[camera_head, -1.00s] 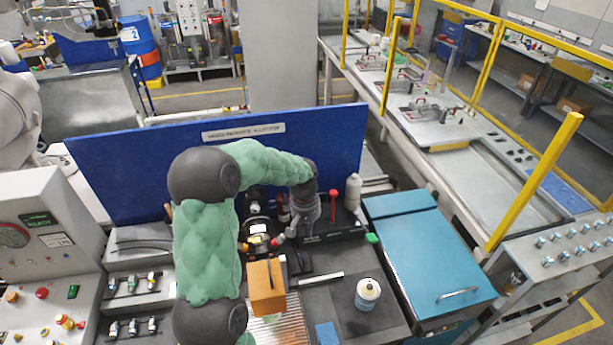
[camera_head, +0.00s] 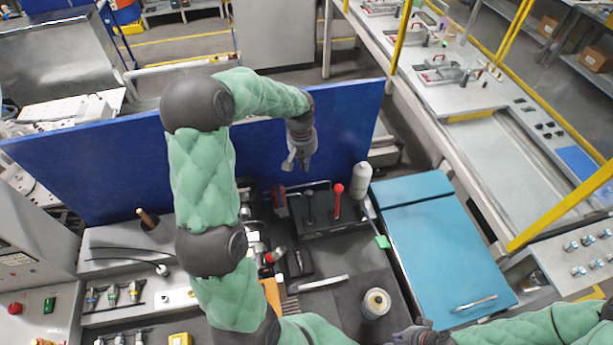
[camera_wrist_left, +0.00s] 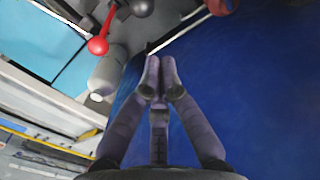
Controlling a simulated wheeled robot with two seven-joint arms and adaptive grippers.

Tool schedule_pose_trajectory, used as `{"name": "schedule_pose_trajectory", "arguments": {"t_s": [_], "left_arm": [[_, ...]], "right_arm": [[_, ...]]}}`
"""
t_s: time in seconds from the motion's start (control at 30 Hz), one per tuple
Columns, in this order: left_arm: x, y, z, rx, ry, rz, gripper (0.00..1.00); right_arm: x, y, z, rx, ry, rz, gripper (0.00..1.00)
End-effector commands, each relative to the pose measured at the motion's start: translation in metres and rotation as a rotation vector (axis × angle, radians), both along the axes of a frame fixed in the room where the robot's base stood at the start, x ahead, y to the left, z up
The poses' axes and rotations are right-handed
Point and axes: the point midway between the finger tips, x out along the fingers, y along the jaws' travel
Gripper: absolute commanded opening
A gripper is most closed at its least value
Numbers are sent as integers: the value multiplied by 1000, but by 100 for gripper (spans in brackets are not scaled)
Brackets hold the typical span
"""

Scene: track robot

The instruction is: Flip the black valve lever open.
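The black valve lever (camera_head: 308,207) stands roughly upright on a dark block, left of a red-knobbed lever (camera_head: 338,200). In the left wrist view, the black lever's dark round knob (camera_wrist_left: 143,7) is at the top edge and the red knob (camera_wrist_left: 98,46) is left of it. My left gripper (camera_head: 298,164) is above and behind the levers, in front of the blue panel, apart from both. Its fingertips are together in the left wrist view (camera_wrist_left: 161,62), with nothing held. My right gripper (camera_head: 412,335) is at the bottom edge; its fingers are unclear.
The blue panel (camera_head: 100,170) stands behind the bench. A white bottle (camera_head: 361,184) is right of the levers. A can (camera_head: 376,303) stands in front, and a teal cabinet (camera_head: 450,250) is at right. A metal bar (camera_head: 322,283) lies before the lever block.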

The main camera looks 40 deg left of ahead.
Motion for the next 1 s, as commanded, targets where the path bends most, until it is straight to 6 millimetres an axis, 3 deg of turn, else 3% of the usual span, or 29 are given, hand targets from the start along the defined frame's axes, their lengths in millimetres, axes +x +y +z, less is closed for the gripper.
{"name": "schedule_pose_trajectory", "arguments": {"t_s": [0.33, 0.73, 1.0], "left_arm": [[0, -1, -11, 0, 4, 0, 0], [2, -4, -74, -2, 4, 0, 0], [4, -4, -98, 0, 0, 0, 0]], "right_arm": [[0, 0, 2, 0, 0, 0, 0], [0, 0, 13, 0, 0, 0, 0], [0, 0, 16, 0, 0, 0, 0]]}}
